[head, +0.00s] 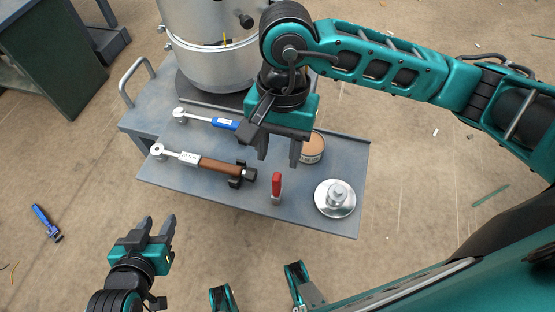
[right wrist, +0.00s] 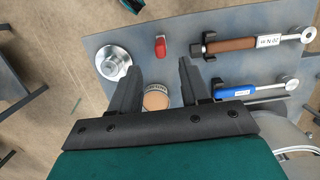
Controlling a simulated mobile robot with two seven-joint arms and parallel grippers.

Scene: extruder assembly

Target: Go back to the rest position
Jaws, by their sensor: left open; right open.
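My right gripper (head: 279,163) is open and empty above the grey cart table. In the right wrist view its two fingers (right wrist: 157,80) are spread apart with nothing between the tips. My left gripper (head: 161,225) is open and empty, low at the left, in front of the table's near edge. My right arm reaches in from the right of the head view.
The cart table (head: 320,223) bears a brown-handled wrench (head: 220,167), a blue-handled wrench (head: 222,123), a red-handled tool (head: 277,184), a round metal part (head: 335,198) and a tin (head: 313,150). A metal cylinder (head: 200,66) stands behind. A blue tool (head: 46,222) lies on the floor.

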